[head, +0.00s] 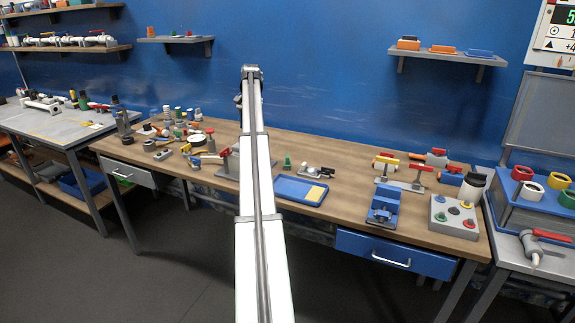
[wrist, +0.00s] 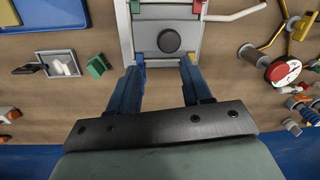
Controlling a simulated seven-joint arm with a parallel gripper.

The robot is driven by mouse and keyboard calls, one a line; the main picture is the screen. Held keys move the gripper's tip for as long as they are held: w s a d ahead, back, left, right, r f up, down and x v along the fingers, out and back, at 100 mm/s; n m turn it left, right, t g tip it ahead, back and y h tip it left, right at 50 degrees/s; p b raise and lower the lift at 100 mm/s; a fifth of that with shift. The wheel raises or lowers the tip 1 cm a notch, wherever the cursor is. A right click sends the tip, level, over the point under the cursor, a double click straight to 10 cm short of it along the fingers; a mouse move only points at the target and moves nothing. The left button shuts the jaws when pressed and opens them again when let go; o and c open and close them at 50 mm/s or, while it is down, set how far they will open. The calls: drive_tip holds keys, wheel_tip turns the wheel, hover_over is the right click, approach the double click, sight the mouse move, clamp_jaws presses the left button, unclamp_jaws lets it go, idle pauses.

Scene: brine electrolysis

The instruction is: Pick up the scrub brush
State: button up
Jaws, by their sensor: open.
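I cannot pick out the scrub brush with certainty in either view; the small items are too small or partly hidden. My gripper (wrist: 160,76) shows in the wrist view with its two blue fingers apart and nothing visible held between them. The fingers reach over the near edge of a grey plate-like fixture with a round black knob (wrist: 168,41). In the head view my gripper is hidden behind my arm. A small green block (wrist: 97,66) lies beside the fingers on the left in the wrist view; a green piece (head: 287,162) also shows right of my arm in the head view.
A blue tray (head: 282,192) holds a yellow sponge (head: 314,193). A small grey holder (wrist: 45,55) carries a white piece. A red-rimmed gauge (wrist: 283,71) and several fittings crowd the wrist view's right. The wooden bench (head: 345,205) has bare room right of the tray.

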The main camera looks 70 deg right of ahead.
drive_tip(key=s+d+f+n, duration=0.1)
drive_tip(key=s+d, duration=0.2)
drive_tip(key=s, duration=0.4)
drive_tip(key=s+d+f+n, duration=0.1)
drive_tip(key=s+d, duration=0.3)
drive_tip(key=s, duration=0.2)
hover_over(288, 156)
drive_tip(key=shift+g+h, duration=0.3)
drive_tip(key=shift+g, duration=0.1)
drive_tip(key=f, duration=0.8)
drive_tip(key=shift+w+f, duration=0.25)
drive_tip(key=shift+f, duration=0.1)
drive_tip(key=shift+s+f, duration=0.15)
drive_tip(key=shift+f, duration=2.45)
drive_tip(key=shift+c, duration=0.5)
clamp_jaws()
